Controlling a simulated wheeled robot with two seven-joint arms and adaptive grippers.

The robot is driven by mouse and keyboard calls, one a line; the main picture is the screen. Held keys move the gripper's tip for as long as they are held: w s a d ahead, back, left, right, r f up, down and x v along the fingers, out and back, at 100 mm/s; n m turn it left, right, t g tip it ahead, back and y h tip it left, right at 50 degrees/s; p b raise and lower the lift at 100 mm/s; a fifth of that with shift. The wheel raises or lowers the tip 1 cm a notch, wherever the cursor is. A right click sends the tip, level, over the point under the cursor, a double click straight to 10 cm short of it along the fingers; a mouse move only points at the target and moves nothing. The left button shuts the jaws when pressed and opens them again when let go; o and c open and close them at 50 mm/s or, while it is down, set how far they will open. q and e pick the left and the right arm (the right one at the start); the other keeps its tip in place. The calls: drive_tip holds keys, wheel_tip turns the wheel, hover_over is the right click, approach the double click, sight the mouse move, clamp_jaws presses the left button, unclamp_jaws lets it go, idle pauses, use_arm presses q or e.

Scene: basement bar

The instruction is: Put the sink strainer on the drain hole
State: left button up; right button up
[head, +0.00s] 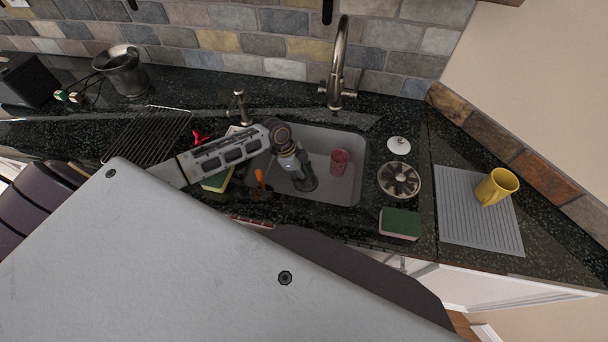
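A small white round piece with a knob (399,145) lies on the dark counter right of the sink (342,190). Just below it is a larger metal disc with radial slots (399,179). I cannot tell for sure which of the two is the sink strainer. My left gripper (304,183) points down into the middle of the sink, apart from both. Its fingers are too small and dark to show whether they are open or shut. The drain hole is not clearly visible; the gripper may cover it. My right gripper is not in view.
A red cup (340,162) stands in the sink beside my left gripper, below the faucet (338,75). A green sponge (399,223), drying mat (460,225) and yellow mug (496,186) are to the right. A wire rack (147,132) and metal pot (121,69) are left.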

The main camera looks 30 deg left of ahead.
use_arm(q)
drive_tip(key=shift+r, duration=0.15)
drive_tip(key=v, duration=1.2)
drive_tip(key=shift+r, duration=0.1)
idle(0.7)
